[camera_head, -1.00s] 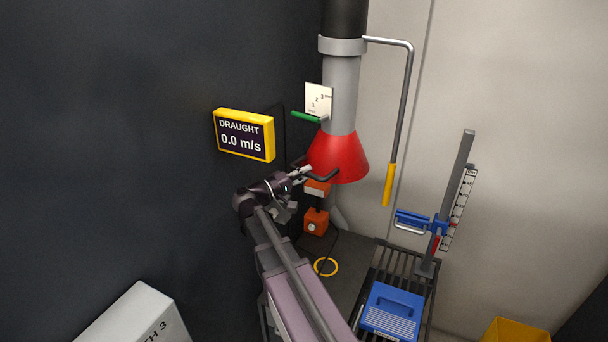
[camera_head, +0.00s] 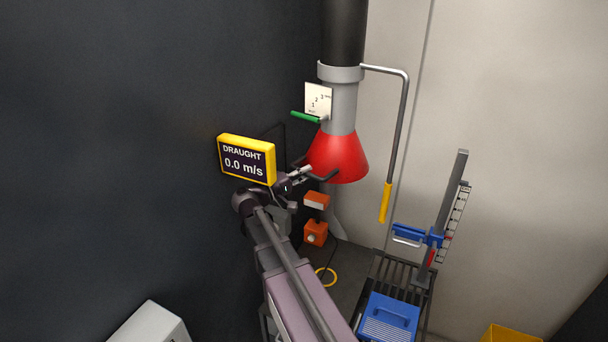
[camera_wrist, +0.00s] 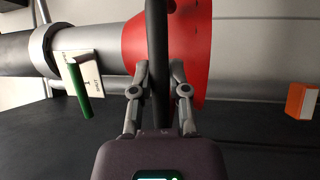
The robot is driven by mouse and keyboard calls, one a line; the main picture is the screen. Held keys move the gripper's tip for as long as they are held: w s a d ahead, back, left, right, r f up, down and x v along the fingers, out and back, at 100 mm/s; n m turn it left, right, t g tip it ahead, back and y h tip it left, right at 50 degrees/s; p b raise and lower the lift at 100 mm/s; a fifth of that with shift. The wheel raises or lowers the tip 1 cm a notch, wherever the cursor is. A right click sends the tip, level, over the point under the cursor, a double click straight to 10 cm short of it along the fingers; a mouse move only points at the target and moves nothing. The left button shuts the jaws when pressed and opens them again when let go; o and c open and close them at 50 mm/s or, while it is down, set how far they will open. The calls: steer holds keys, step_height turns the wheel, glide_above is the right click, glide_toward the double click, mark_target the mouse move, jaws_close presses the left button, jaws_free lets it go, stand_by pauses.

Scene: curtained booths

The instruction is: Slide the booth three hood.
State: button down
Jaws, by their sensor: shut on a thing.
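The red cone hood (camera_head: 338,157) hangs at the lower end of a grey tube (camera_head: 341,103) under a grey collar (camera_head: 340,73). A dark bar handle (camera_head: 326,176) stands out from the hood's lower side. My gripper (camera_head: 308,170) is at the hood's lower left and is shut on this handle. In the wrist view, the dark handle (camera_wrist: 157,50) runs between the two fingers of my gripper (camera_wrist: 160,72), in front of the red hood (camera_wrist: 195,45).
A yellow-framed draught display (camera_head: 247,160) reading 0.0 m/s is close left of my gripper. Orange boxes (camera_head: 316,233) are below. A bent rod with yellow grip (camera_head: 385,203) hangs at right. A blue tray (camera_head: 388,317) and slotted stand are lower right.

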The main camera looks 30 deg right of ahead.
steer(key=c, duration=0.6)
jaws_free()
steer(key=shift+d, duration=0.1)
